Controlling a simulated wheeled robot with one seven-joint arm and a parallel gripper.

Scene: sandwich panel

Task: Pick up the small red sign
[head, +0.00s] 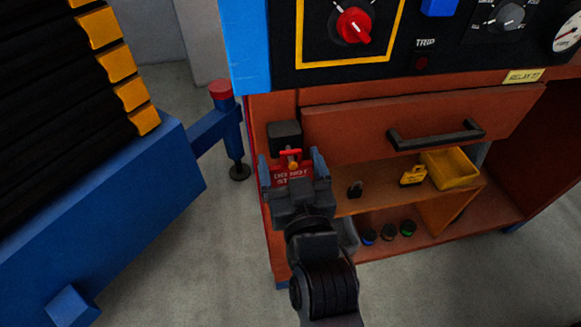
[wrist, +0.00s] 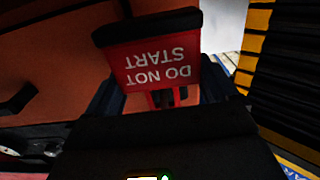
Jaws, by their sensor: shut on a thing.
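The small red sign (head: 291,174) with white "DO NOT START" lettering is at the left front corner of the orange cabinet. In the head view my gripper (head: 292,170) is around it, with a finger on each side. In the wrist view the sign (wrist: 160,58) appears upside down between the fingers of my gripper (wrist: 160,98), which is shut on it. A dark block (head: 284,135) sits right behind the sign in the head view. My gripper hides the sign's lower part there.
A drawer with a black handle (head: 436,134) is right of my gripper. Several coloured round pieces (head: 388,231) lie lower.

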